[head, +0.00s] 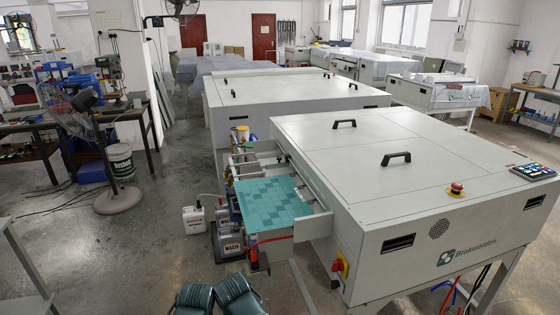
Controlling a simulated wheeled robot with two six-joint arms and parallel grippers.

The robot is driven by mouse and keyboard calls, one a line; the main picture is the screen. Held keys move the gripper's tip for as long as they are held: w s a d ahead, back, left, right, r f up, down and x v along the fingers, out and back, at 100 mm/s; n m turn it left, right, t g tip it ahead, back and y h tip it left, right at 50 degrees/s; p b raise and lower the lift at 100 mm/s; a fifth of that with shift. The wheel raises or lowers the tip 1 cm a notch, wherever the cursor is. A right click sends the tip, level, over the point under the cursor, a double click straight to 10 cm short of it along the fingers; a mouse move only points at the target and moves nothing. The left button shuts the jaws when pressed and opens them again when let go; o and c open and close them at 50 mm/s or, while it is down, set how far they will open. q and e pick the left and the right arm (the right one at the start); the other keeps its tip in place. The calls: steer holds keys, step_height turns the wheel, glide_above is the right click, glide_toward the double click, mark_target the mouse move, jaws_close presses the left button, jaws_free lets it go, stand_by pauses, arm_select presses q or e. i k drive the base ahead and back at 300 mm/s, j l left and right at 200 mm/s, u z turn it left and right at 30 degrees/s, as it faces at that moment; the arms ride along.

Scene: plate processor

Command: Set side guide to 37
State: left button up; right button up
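The plate processor (400,240) is a large light-grey machine at the right, marked "Brakenroten" or similar. Its feed table juts out at the left end, with a teal gridded sheet or plate (270,200) lying on it. A metal rail (300,190) runs along the machine's entry side of the table. I cannot tell the side guide apart from the other small parts there, and no scale or number is readable.

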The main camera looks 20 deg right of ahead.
mark_target(279, 164)
steer(key=i+j, duration=0.1)
steer(key=i, duration=0.5)
steer(key=i+j+z, duration=0.1)
steer(key=i, duration=0.45)
steer(key=i+j, duration=0.2)
steer(key=i, duration=0.4)
